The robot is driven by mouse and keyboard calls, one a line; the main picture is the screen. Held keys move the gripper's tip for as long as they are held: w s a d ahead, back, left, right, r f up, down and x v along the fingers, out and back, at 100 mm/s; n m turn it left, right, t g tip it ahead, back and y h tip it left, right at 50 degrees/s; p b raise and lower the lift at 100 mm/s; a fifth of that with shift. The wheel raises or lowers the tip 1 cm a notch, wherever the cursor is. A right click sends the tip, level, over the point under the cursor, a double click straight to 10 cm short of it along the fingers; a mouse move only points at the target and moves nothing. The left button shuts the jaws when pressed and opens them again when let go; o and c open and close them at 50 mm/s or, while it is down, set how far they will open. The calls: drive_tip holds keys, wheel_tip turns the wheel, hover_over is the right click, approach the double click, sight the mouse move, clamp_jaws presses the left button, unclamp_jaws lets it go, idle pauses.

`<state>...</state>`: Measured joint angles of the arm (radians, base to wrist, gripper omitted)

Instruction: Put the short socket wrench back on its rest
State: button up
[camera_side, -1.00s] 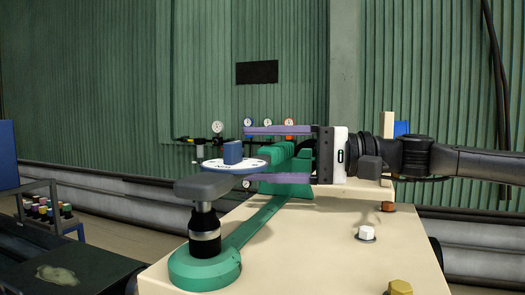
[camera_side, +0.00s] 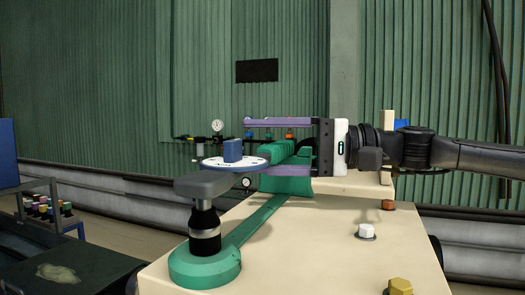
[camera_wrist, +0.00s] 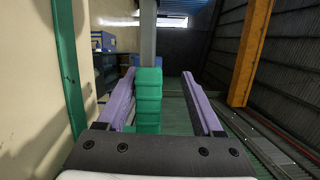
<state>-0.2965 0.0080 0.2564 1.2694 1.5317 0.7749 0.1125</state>
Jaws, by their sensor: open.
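The short socket wrench has a green ridged handle (camera_side: 284,152), a grey head (camera_side: 203,185) and a black socket with a steel band (camera_side: 205,238). The socket stands upright in the round green cup of the rest (camera_side: 185,268). A green bar joins the cup to a green block (camera_side: 287,185) below the handle. My gripper (camera_side: 254,146) is open, one purple finger above the handle and one below. In the wrist view the handle (camera_wrist: 148,105) lies between the spread fingers (camera_wrist: 165,90), nearer the left one. The lower finger hides where handle and block meet.
A white dial with a blue block (camera_side: 233,152) sits beside the wrench shaft; I cannot tell whether it is attached. Hex bolts (camera_side: 366,231) stand on the beige bench (camera_side: 310,245). Gauges (camera_side: 217,125) line the back. A cart with coloured items (camera_side: 45,208) is at left.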

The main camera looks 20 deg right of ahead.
drive_tip(key=shift+r, duration=1.05)
drive_tip(key=shift+f, duration=0.9)
drive_tip(key=shift+f, duration=0.5)
drive_tip(key=shift+d, duration=0.15)
drive_tip(key=shift+v, duration=3.3)
drive_tip(key=shift+s+d, duration=0.1)
drive_tip(key=shift+d, duration=0.05)
drive_tip(key=v, duration=1.3)
drive_tip(key=shift+s+d, duration=0.15)
drive_tip(key=shift+d, duration=0.2)
